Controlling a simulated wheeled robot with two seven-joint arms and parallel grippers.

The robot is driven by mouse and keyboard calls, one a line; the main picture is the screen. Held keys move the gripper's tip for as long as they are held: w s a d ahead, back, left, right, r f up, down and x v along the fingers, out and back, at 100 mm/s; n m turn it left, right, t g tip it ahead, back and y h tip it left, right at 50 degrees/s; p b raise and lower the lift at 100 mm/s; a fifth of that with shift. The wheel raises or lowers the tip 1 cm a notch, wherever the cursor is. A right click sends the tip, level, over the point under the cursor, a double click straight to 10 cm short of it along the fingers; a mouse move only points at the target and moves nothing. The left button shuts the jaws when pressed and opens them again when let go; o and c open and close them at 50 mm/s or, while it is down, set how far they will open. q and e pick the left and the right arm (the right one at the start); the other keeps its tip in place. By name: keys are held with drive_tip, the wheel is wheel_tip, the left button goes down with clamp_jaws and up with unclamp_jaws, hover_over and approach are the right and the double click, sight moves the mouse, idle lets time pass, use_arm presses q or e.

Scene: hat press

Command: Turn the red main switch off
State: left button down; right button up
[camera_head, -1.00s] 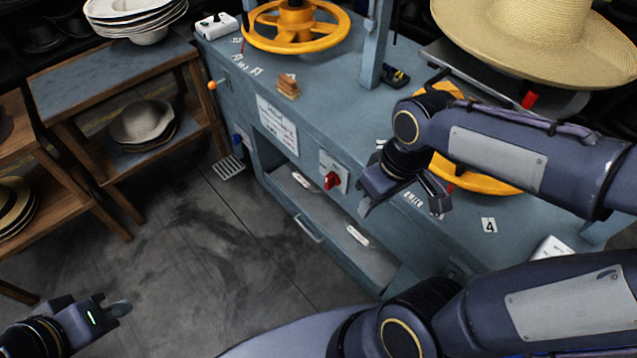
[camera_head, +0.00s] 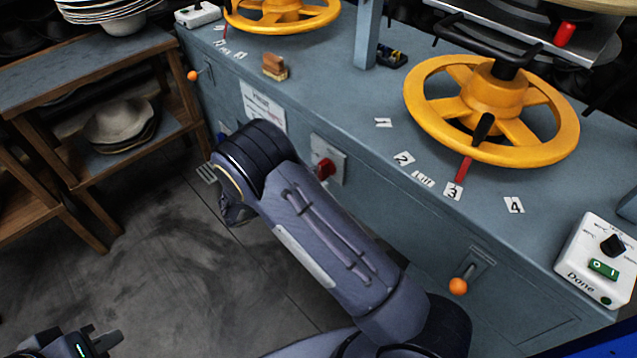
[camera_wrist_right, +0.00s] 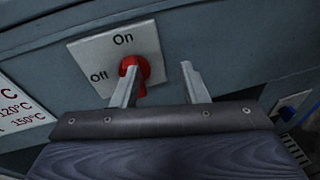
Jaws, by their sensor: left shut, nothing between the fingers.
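The red main switch (camera_head: 325,169) sits on a light plate on the front of the blue-grey press bench. In the right wrist view the red knob (camera_wrist_right: 133,66) is on a plate lettered "On" at the top and "Off" at the left. My right gripper (camera_wrist_right: 160,84) is open, its two fingers apart; the left-hand finger overlaps part of the knob in the picture, and contact cannot be told. In the head view my right gripper is mostly hidden by its own wrist, left of the switch. My left gripper (camera_head: 108,343) is shut and empty, low at the left.
A yellow handwheel (camera_head: 430,112) and numbered labels are on the bench top. A control box (camera_head: 597,262) stands at the right. An orange-knobbed lever (camera_head: 458,286) is on the bench front. Wooden shelves (camera_head: 90,65) with hats stand at the left; open floor lies between.

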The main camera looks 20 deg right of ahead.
sight(320, 172)
drive_tip(key=w+a+f+n+t+h+b, duration=0.1)
drive_tip(key=w+a+f+n+t, duration=0.1)
drive_tip(key=a+f+n+t, duration=0.15)
drive_tip(key=shift+m+g, duration=0.25)
drive_tip(key=x, duration=0.8)
drive_tip(key=shift+w, duration=0.1)
clamp_jaws()
